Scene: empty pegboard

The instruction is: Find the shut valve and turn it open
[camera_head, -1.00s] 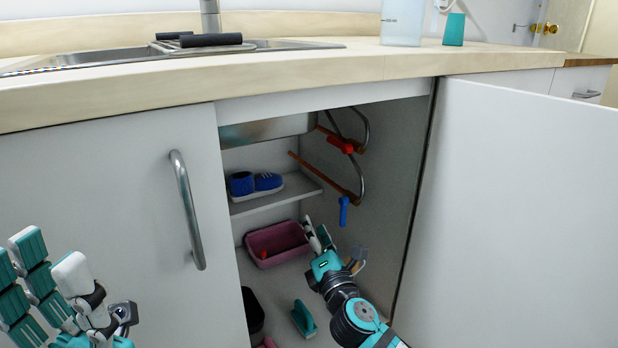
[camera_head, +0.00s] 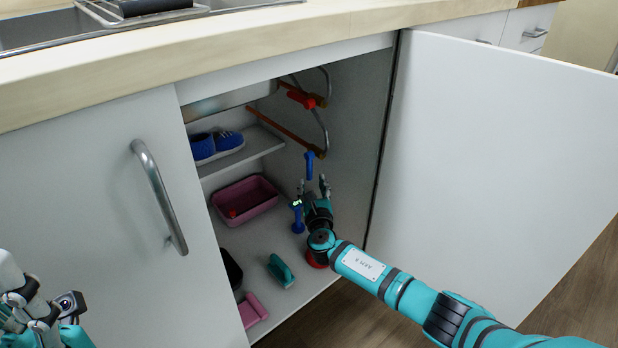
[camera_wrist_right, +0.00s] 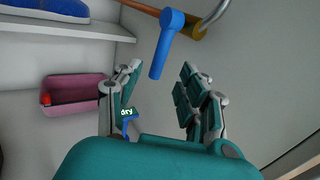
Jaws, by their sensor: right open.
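Two orange pipes with valves run along the cabinet's right inner wall. The blue valve handle (camera_head: 309,165) hangs down, crosswise to its pipe (camera_head: 283,127). The red valve handle (camera_head: 301,100), higher up, lies roughly along its pipe. My right gripper (camera_head: 313,188) is inside the cabinet, open and empty, just below the blue handle. In the right wrist view the blue handle (camera_wrist_right: 167,45) points down towards the gap between the open fingers (camera_wrist_right: 160,82); contact is not visible. My left gripper (camera_head: 28,305) is partly cut off at the lower left edge; its opening is unclear.
A shelf with blue shoes (camera_head: 216,145) is at the left inside. A pink bin (camera_head: 245,197), teal brush-like item (camera_head: 281,270), blue item (camera_head: 298,217) and pink item (camera_head: 251,309) are low down. The open door (camera_head: 490,150) stands right of my arm.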

